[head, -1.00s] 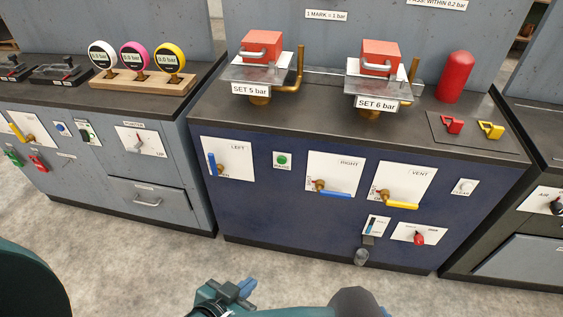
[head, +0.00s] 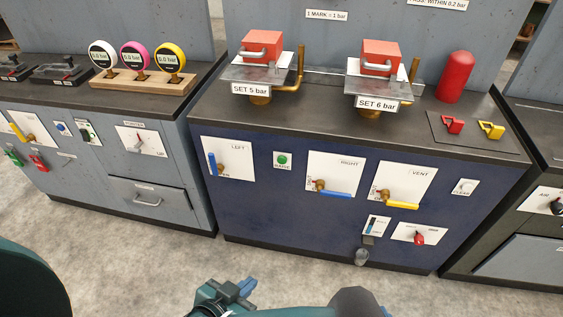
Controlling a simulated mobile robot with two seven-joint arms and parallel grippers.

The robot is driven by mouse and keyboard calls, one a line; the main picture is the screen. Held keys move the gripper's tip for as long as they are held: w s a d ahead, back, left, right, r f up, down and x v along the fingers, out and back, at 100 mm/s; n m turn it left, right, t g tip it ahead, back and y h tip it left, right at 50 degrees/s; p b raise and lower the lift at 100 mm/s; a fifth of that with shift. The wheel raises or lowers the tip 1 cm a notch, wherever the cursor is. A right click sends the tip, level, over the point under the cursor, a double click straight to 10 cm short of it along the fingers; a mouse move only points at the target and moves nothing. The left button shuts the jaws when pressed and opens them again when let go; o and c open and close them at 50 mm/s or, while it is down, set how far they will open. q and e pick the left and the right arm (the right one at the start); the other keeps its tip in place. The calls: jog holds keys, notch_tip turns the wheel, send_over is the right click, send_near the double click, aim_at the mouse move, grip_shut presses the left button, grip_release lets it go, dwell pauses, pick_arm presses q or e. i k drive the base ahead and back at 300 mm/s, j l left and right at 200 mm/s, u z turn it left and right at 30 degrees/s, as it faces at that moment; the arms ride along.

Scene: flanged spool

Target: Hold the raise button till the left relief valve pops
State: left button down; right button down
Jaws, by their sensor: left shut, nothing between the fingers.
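The green raise button (head: 282,160) is on a small white plate on the blue cabinet front, with nothing touching it. The left relief valve (head: 260,99) stands on the counter, with a clear plate, a red block (head: 262,43) and the label "SET 5 bar" above it. The red block sits low over the plate, and whether the valve is lifted I cannot tell. My left gripper (head: 247,287) is at the bottom of the view, shut and empty, in front of and below the cabinet, well apart from the button. My right gripper is not in view.
The left blue lever (head: 212,164) points along the vertical; the right blue lever (head: 335,194) and yellow vent lever (head: 402,205) lie flat. The second valve's label (head: 376,103) reads "SET 6 bar". Three gauges (head: 137,56) stand at left. The floor before the cabinet is clear.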

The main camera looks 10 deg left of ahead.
aim_at(282, 160)
jog(key=i+j+z, duration=0.15)
jog(key=j+z, duration=0.7)
jog(key=z, duration=0.15)
jog(key=i, duration=0.05)
